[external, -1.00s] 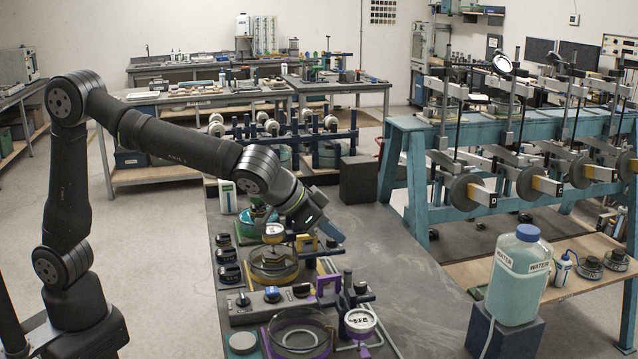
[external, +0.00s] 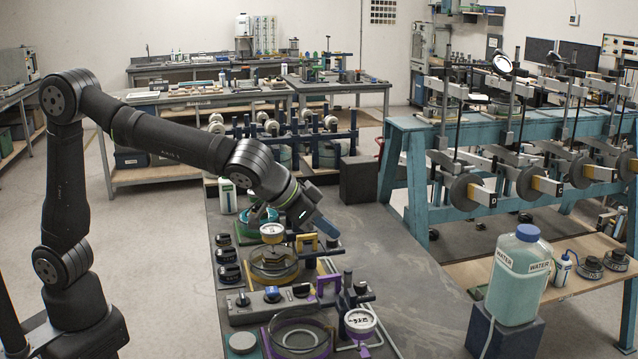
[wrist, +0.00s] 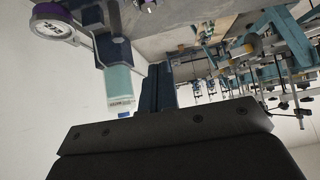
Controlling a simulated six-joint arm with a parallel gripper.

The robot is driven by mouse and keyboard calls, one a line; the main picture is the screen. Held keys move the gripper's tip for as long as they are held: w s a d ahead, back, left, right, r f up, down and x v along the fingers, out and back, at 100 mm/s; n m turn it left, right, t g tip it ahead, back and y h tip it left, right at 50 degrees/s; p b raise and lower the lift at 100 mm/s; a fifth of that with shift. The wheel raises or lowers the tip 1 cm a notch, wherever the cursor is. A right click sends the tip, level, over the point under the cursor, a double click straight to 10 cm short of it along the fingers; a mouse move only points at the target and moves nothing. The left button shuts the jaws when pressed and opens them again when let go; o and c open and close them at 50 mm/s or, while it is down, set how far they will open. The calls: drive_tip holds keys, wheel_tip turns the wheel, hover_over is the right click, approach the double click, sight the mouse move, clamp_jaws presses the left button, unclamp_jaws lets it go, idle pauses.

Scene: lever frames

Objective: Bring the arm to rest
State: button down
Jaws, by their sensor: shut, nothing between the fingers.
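My gripper (external: 328,232) hangs at the end of my arm above the grey bench (external: 385,238), over the far end of its row of instruments. In the wrist view my gripper's fingers (wrist: 160,88) are together, with nothing seen between them. The fingers point down and to the right in the external view. The gripper looks apart from the devices near it, though its exact height above the bench is hard to tell.
A water jug (external: 519,280) stands on a dark block at right. A teal lever frame (external: 405,150) stands behind.

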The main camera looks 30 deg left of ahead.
drive_tip(key=x, duration=0.6)
drive_tip(key=s+f+x, duration=0.1)
drive_tip(key=x, duration=0.2)
drive_tip(key=shift+w+a+f, duration=0.15)
drive_tip(key=shift+a+f, duration=0.15)
drive_tip(key=shift+f, duration=0.7)
